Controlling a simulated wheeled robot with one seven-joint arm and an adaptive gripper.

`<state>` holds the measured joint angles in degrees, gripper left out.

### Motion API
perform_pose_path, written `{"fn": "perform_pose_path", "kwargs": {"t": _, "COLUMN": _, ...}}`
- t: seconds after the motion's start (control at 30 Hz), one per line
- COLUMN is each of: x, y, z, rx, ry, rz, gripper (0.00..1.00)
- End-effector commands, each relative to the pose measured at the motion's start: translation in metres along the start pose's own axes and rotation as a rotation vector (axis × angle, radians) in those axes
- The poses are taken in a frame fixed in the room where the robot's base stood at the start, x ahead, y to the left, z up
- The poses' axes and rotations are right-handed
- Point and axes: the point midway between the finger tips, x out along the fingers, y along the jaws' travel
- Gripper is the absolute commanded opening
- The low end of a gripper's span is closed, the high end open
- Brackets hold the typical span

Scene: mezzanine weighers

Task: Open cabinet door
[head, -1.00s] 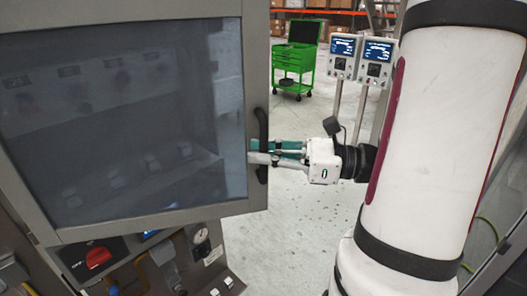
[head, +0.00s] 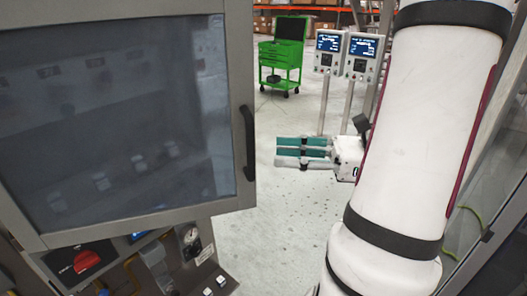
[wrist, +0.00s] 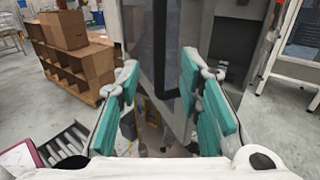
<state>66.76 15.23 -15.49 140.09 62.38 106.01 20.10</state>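The cabinet door (head: 232,60) has a grey frame and a large dark window. It fills the left of the head view and appears swung out from the cabinet body. Its black vertical handle (head: 247,143) is near the free right edge. My gripper (head: 276,152), with teal finger pads, is just right of the handle and apart from it. In the wrist view my gripper (wrist: 160,110) is open and empty, its fingers wide apart. The handle (wrist: 159,55) shows ahead, between the fingers in the picture.
Below the door is a cabinet panel with a red rotary switch (head: 86,261) and a gauge. A green tool cart (head: 281,55) and two weigher displays (head: 330,51) stand behind. Cartons (wrist: 72,60) on a pallet are left in the wrist view. Floor between door and arm is clear.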

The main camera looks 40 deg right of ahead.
Motion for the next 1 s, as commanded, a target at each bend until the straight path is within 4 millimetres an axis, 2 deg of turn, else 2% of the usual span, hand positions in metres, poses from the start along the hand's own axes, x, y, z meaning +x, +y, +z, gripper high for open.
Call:
{"fn": "perform_pose_path", "kwargs": {"t": 0.1, "x": -0.022, "y": -0.001, "z": -0.001, "rx": 0.001, "ry": 0.001, "rz": -0.004, "gripper": 0.33}}
{"fn": "perform_pose_path", "kwargs": {"t": 0.3, "x": -0.042, "y": 0.0, "z": 0.0, "rx": 0.001, "ry": -0.001, "rz": -0.001, "gripper": 0.33}}
{"fn": "perform_pose_path", "kwargs": {"t": 0.63, "x": -0.046, "y": 0.0, "z": 0.0, "rx": 0.0, "ry": -0.001, "rz": 0.0, "gripper": 0.33}}
{"fn": "perform_pose_path", "kwargs": {"t": 0.67, "x": -0.046, "y": 0.0, "z": 0.0, "rx": 0.0, "ry": 0.0, "rz": 0.0, "gripper": 0.28}}
{"fn": "perform_pose_path", "kwargs": {"t": 0.8, "x": -0.043, "y": -0.006, "z": -0.004, "rx": -0.055, "ry": 0.002, "rz": 0.006, "gripper": 0.0}}
{"fn": "perform_pose_path", "kwargs": {"t": 0.87, "x": -0.041, "y": -0.014, "z": -0.009, "rx": -0.131, "ry": 0.004, "rz": 0.013, "gripper": 0.0}}
{"fn": "perform_pose_path", "kwargs": {"t": 1.0, "x": -0.032, "y": -0.044, "z": -0.027, "rx": -0.44, "ry": 0.004, "rz": 0.041, "gripper": 0.0}}
